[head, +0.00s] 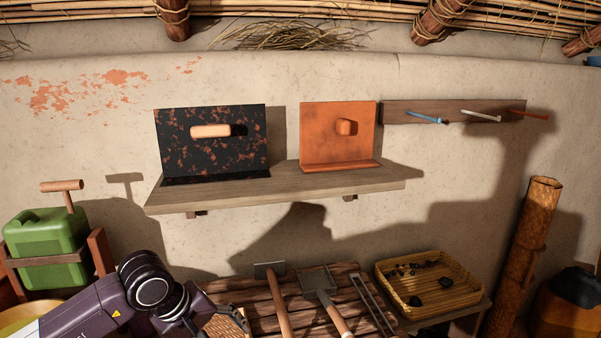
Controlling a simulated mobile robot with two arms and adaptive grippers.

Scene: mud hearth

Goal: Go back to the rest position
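Part of my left arm shows at the lower left, with dark purple links and a round black joint. Its gripper cannot be made out; the arm runs down to the bottom edge. My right arm and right gripper are not in view. The task names no object to handle.
A wooden wall shelf (290,190) holds a black speckled plate (200,155) and an orange plate (320,150), each with a handle. Below are a slatted wooden top (252,298) with long-handled tools and a yellow tray (400,303). A green canister (38,230) stands left, a bamboo post (527,250) right.

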